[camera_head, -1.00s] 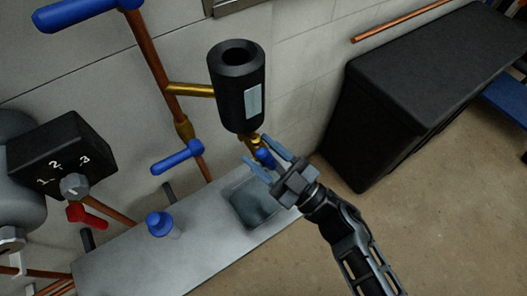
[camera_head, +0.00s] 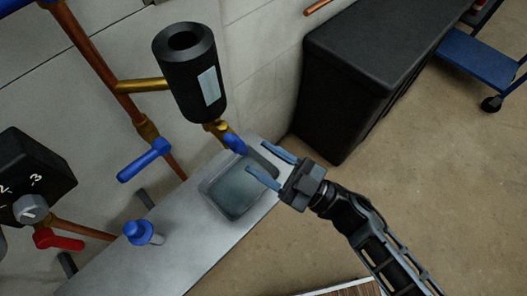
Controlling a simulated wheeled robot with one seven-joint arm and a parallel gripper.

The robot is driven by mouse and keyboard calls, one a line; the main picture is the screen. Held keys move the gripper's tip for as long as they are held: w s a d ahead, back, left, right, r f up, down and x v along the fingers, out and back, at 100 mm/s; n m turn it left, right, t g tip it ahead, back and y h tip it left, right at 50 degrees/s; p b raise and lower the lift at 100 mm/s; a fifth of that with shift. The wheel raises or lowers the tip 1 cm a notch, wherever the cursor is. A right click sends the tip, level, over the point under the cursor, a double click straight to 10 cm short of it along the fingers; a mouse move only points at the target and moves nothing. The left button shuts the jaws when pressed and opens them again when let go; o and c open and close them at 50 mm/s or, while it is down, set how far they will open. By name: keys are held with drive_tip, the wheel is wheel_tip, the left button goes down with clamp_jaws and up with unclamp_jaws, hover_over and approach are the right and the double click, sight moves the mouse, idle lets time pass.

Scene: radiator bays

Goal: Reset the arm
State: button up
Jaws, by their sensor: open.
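My gripper (camera_head: 263,166) is at the end of my black arm, right of the middle of the view. Its two blue-grey fingers are apart with nothing between them. The fingers point left toward a small blue valve handle (camera_head: 235,144) below a black cylinder (camera_head: 190,72) on a brass pipe. The gripper appears over the right edge of a basin (camera_head: 236,190) set in a grey bench (camera_head: 180,226). I cannot tell whether a finger touches the blue handle.
A blue lever (camera_head: 145,160) and a red lever (camera_head: 57,240) stick out from the pipes on the left. A large black box (camera_head: 375,75) and a blue cart (camera_head: 480,60) stand on the right. Open floor (camera_head: 430,160) lies between.

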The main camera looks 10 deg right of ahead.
drive_tip(key=s+d+r+m+t+h, duration=0.35)
drive_tip(key=s+d+m+h, duration=0.45)
drive_tip(key=s+d, duration=0.45)
drive_tip(key=s+d+r+m+g+h, duration=0.2)
drive_tip(key=s+r+m+h, duration=0.4)
drive_tip(key=s+h, duration=0.3)
drive_tip(key=s+d, duration=0.1)
drive_tip(key=s, duration=0.3)
drive_tip(key=shift+d+r, duration=0.15)
